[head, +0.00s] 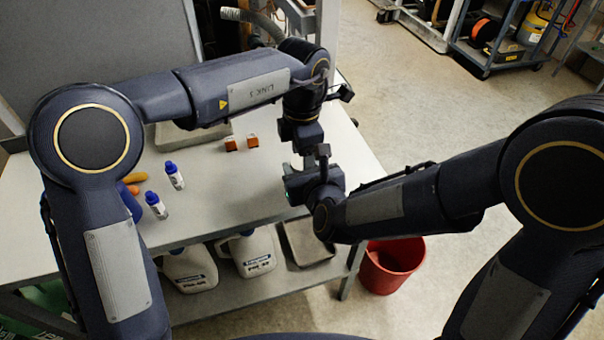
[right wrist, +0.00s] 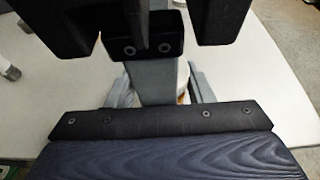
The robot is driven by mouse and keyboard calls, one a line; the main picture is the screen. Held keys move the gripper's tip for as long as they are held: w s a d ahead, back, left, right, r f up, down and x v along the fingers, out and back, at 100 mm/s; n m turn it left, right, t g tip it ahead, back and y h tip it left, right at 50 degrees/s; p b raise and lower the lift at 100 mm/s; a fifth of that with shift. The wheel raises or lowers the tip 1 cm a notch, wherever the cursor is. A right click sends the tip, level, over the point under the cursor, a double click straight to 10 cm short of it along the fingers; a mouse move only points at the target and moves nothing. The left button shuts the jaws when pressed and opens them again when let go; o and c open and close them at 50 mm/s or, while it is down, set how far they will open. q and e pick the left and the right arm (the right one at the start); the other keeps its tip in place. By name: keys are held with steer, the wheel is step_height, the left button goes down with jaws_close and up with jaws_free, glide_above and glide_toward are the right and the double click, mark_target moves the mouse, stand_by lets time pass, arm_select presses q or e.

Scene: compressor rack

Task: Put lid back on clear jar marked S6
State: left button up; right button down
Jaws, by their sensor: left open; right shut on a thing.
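My left gripper (head: 310,150) is open and points down over the right part of the white table (head: 225,190). My right gripper (head: 302,182) is just below it, close to it, and shut on a pale object. That object shows only as a pale sliver in the head view (head: 296,162) and as a white and brownish edge between the fingers in the right wrist view (right wrist: 184,78). I cannot tell whether it is the jar or the lid. No S6 mark is readable. Dark gripper parts cover the top of the right wrist view.
White jugs (head: 256,252) and a metal tray (head: 306,242) are on the lower shelf. A red bucket (head: 391,266) stands on the floor. The table's middle is clear.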

arm_select(q)
steer(key=shift+f, duration=0.1)
steer(key=c, duration=0.8)
steer(key=m, duration=0.3)
steer(key=shift+c, duration=0.2)
steer(key=o, duration=1.1)
steer(key=shift+c, duration=0.2)
steer(key=shift+r, duration=2.3)
steer(key=shift+c, duration=0.4)
